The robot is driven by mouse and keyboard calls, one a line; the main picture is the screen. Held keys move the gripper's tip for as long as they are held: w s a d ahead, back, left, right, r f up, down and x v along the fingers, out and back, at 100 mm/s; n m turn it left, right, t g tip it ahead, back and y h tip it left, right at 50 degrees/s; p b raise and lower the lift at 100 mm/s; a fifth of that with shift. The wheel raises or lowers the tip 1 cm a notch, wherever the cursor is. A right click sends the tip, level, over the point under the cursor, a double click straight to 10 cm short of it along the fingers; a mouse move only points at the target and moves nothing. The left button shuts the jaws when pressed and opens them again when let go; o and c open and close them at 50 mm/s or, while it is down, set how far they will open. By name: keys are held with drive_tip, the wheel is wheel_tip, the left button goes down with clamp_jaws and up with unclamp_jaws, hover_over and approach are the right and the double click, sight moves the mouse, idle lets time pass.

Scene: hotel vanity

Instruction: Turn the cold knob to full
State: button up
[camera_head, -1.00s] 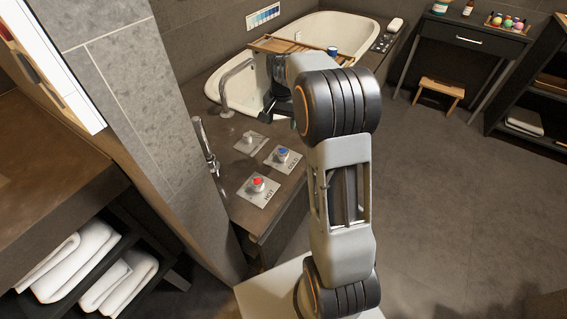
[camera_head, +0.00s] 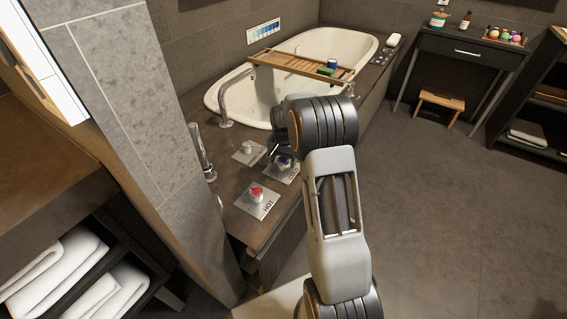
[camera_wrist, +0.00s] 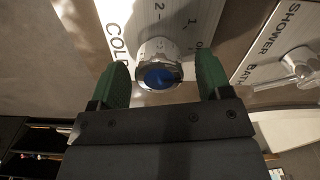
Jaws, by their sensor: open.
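The cold knob (camera_wrist: 157,68) is a chrome knob with a blue cap on a white plate (camera_wrist: 120,18) lettered COLD with a numbered scale. In the wrist view it sits between and just beyond the green fingertips of my gripper (camera_wrist: 162,82). The fingers are open, one on each side, and a gap shows on both sides. In the head view the cold knob (camera_head: 284,161) is partly hidden by my gripper (camera_head: 274,152), which is over its plate. Whether the fingers reach around the knob's sides in depth is hard to tell.
The hot knob (camera_head: 256,193), with a red cap, is on its own plate nearer me. A shower/bath selector (camera_head: 248,148) lies on the left. A curved spout (camera_head: 224,105) stands by the bathtub (camera_head: 318,46), which has a wooden tray (camera_head: 290,64) across it.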

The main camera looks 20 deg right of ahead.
drive_tip(key=shift+f, duration=0.35)
drive_tip(key=c, duration=0.9)
drive_tip(key=shift+r, duration=0.1)
